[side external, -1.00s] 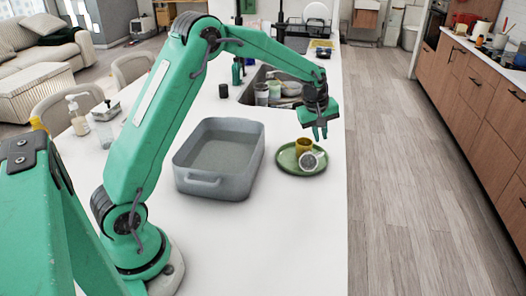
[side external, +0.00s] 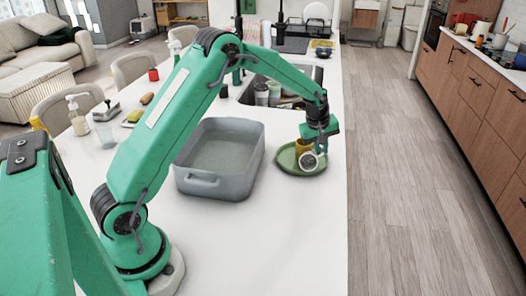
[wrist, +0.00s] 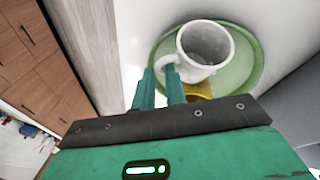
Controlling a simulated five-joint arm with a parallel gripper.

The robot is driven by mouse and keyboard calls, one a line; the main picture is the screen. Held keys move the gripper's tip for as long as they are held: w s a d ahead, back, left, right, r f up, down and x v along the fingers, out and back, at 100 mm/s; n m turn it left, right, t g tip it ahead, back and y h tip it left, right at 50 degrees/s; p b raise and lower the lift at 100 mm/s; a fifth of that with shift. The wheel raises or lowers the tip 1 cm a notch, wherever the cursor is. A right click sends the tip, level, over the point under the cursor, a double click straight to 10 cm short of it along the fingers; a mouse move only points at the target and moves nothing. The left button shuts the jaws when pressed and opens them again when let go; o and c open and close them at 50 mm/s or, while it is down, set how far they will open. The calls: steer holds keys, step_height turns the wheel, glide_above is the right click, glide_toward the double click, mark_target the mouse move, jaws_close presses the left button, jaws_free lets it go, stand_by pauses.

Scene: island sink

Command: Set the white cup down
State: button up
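The white cup (side external: 308,161) is tilted on the green plate (side external: 285,165), its mouth facing the side camera. In the wrist view the cup (wrist: 207,46) shows its mouth and a handle on its lower left, and the green plate (wrist: 250,65) is behind it. A yellow cup (side external: 300,145) stands beside it on the plate; the wrist view shows only part of it (wrist: 199,91). My gripper (side external: 321,147) is low at the white cup. In the wrist view its fingers (wrist: 160,72) are apart, with the tips at the handle; contact is unclear.
A grey basin (side external: 218,165) stands on the white counter left of the plate. The sink (side external: 275,92), holding dishes, is behind it. Soap bottle (side external: 76,113) and small items stand at the far left. The counter's right edge is close to the plate; the front counter is clear.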

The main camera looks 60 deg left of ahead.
steer(key=shift+w+f, duration=0.15)
steer(key=shift+f, duration=0.35)
jaws_close()
steer(key=shift+r, duration=0.1)
steer(key=shift+r, duration=0.45)
step_height(320, 180, up, 3)
steer(key=shift+r, duration=0.2)
steer(key=s+d+r, duration=0.4)
steer(key=d+r, duration=0.2)
steer(key=d, duration=0.4)
steer(key=shift+s+d+r+h, duration=0.3)
steer(key=shift+d, duration=0.1)
steer(key=shift+s, duration=0.1)
